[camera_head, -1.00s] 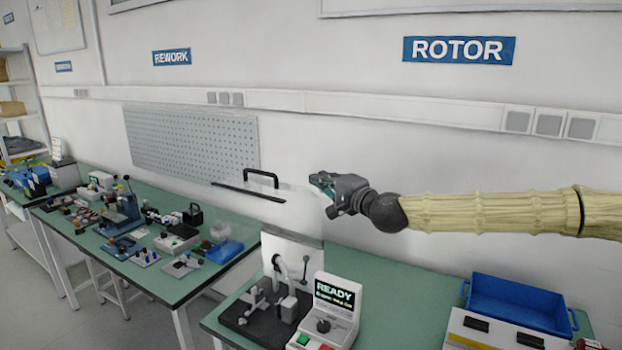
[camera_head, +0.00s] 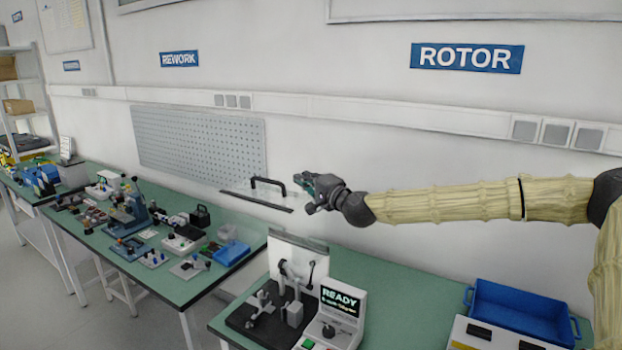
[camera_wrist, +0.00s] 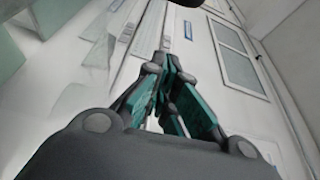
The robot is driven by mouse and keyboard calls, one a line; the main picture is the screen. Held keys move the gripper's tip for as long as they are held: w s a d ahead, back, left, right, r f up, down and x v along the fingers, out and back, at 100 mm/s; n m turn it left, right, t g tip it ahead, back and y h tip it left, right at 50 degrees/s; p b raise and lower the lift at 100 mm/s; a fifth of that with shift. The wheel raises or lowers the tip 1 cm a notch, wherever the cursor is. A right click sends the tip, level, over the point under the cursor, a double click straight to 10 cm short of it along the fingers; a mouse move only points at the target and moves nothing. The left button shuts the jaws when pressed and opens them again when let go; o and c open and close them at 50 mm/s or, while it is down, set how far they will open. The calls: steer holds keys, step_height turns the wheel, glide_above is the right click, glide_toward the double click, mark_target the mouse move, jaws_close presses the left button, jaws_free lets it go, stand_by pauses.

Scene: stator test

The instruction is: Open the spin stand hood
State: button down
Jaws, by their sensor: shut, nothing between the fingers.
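The spin stand (camera_head: 262,322) stands on the green bench, with a white upright plate (camera_head: 300,258) at its back. Its clear hood is raised above it, with a dark front edge (camera_head: 256,201) and a black handle (camera_head: 268,182) on top. The hood's clear sides are hard to make out. My gripper (camera_head: 303,183) is shut and empty, just right of the handle at about its height; I cannot tell whether it touches the hood. The wrist view shows the closed fingers (camera_wrist: 175,75), with pale see-through panels at the left.
A control box with a READY screen (camera_head: 340,299) stands right of the spin stand. A blue bin (camera_head: 525,308) is at the right end of the bench. The bench (camera_head: 400,290) between them is clear. The wall is behind.

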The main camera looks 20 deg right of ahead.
mark_target(287, 202)
steer(key=s+a+p, duration=0.1)
steer(key=s+a, duration=0.1)
steer(key=shift+a+p, duration=0.4)
steer(key=shift+s+a+f, duration=0.1)
steer(key=shift+s+a, duration=0.05)
steer(key=shift+a, duration=0.05)
steer(key=shift+f, duration=0.1)
steer(key=shift+s+a+f+b, duration=0.35)
steer(key=shift+a+f+b, duration=0.1)
steer(key=shift+b, duration=0.35)
steer(key=a+b, duration=0.1)
steer(key=s+a+f+n+b, duration=0.1)
steer(key=b, duration=0.1)
steer(key=s+b, duration=0.1)
steer(key=shift+s+a+f+n+t+b, duration=0.1)
steer(key=shift+a+f+n+t+b, duration=0.2)
steer(key=shift+a+f+n, duration=0.1)
steer(key=shift+s+a, duration=0.2)
steer(key=shift+w+d+r, duration=0.1)
steer(key=shift+d, duration=0.05)
